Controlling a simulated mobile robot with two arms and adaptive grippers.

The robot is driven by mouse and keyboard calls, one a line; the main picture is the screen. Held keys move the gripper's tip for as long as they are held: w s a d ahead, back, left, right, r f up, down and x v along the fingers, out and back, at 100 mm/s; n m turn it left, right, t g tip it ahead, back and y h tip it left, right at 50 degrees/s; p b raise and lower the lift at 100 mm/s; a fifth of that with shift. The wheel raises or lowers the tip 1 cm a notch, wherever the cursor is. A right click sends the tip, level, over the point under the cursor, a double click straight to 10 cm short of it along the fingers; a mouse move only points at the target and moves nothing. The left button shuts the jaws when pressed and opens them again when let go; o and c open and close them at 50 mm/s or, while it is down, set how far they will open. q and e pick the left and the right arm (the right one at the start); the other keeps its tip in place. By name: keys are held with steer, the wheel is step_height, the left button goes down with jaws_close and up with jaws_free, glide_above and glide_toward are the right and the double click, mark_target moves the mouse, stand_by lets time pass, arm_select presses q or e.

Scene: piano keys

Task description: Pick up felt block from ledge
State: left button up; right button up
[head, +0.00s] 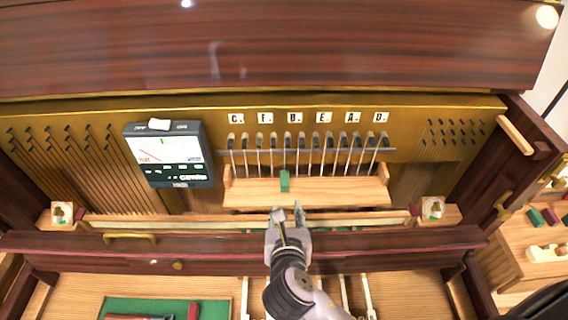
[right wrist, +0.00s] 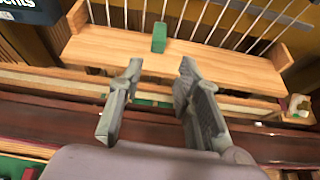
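The green felt block (head: 285,181) stands on the light wooden ledge (head: 330,192) in front of the row of hammers. In the right wrist view the felt block (right wrist: 159,38) is upright on the ledge (right wrist: 220,62), beyond my fingertips and a little left of the middle of the gap. My right gripper (head: 288,212) is open and empty, just in front of the ledge and below the block in the head view. Its two fingers (right wrist: 159,78) are apart in the right wrist view, not touching the block. My left gripper is in neither view.
A tuner box (head: 168,155) hangs left of the ledge. Thin hammer shanks (head: 310,158) rise behind the block. A side table (head: 548,240) with blocks stands at the right.

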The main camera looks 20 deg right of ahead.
steer(key=w, duration=0.1)
steer(key=p, duration=0.2)
glide_toward(285, 176)
steer(key=w, duration=0.1)
steer(key=w+f, duration=0.1)
steer(key=w, duration=0.1)
steer(key=shift+d+f+n, duration=0.25)
steer(key=shift+f+n, duration=0.05)
steer(key=shift+w+d+f, duration=0.1)
steer(key=shift+w+f, duration=0.1)
steer(key=shift+w, duration=0.2)
steer(key=shift+w+d, duration=0.1)
steer(key=shift+w, duration=0.1)
steer(key=p+x, duration=0.1)
steer(key=x, duration=0.3)
steer(key=shift+w+d+f, duration=0.1)
steer(key=shift+w+d, duration=0.1)
steer(key=shift+w, duration=0.1)
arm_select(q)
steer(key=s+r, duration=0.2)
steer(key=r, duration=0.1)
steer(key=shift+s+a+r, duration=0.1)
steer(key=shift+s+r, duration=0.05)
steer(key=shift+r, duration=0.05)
arm_select(e)
steer(key=shift+c, duration=0.2)
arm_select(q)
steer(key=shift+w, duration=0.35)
arm_select(e)
steer(key=c, duration=0.6)
